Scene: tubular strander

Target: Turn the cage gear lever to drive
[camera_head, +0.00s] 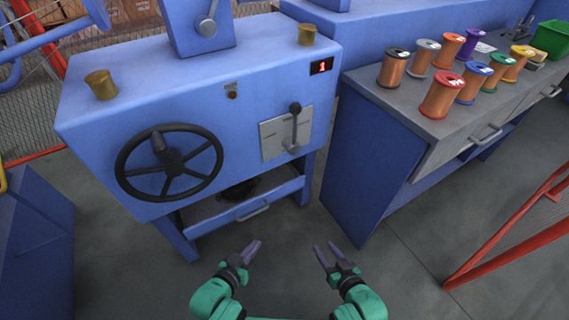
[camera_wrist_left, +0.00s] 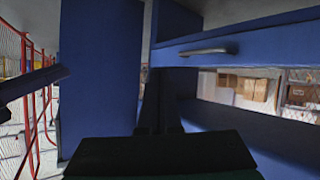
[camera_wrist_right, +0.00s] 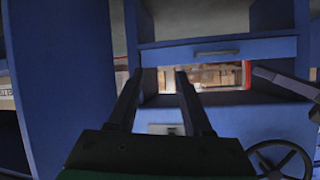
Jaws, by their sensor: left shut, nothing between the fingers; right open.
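The cage gear lever (camera_head: 294,126) is a dark lever with a round knob, upright on a light grey plate (camera_head: 272,139) at the right of the blue machine's front. My left gripper (camera_head: 253,251) is shut and empty, low in front of the machine, below the lever and apart from it. My right gripper (camera_head: 324,253) is open and empty, also low, to the right of the left one. In the right wrist view its two fingers (camera_wrist_right: 157,88) stand apart with nothing between them. The lever is not clearly seen in either wrist view.
A black handwheel (camera_head: 170,162) sits left of the lever. A red display (camera_head: 321,66) reads 1. A drawer handle (camera_head: 252,211) is below. A blue bench (camera_head: 385,160) with several wire spools stands right. A red fence (camera_head: 510,225) is at far right. The floor around my grippers is clear.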

